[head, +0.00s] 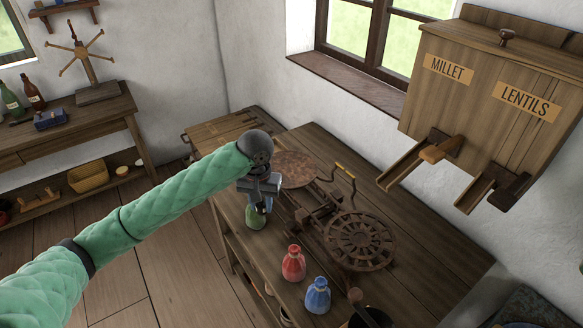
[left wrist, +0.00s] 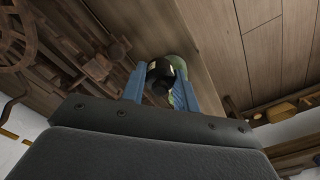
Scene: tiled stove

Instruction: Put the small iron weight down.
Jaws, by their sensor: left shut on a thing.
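My left gripper (head: 261,204) points down near the front edge of the wooden bench (head: 425,262). It also shows in the left wrist view (left wrist: 162,90), its blue fingers shut on a small dark, rounded piece with a short knob, which looks like the small iron weight (left wrist: 160,76). In the head view the gripper mostly hides the weight. A green flask (head: 256,218) is just below the gripper and shows behind the weight in the left wrist view (left wrist: 182,64). Whether weight and flask touch, I cannot tell. My right gripper is not in view.
A rusty balance device with a spoked wheel (head: 359,240) and round plate (head: 297,168) stands right of the gripper. A red flask (head: 293,264) and a blue flask (head: 317,295) stand nearer. A wall dispenser (head: 490,85) overhangs the back. Bare bench lies at right.

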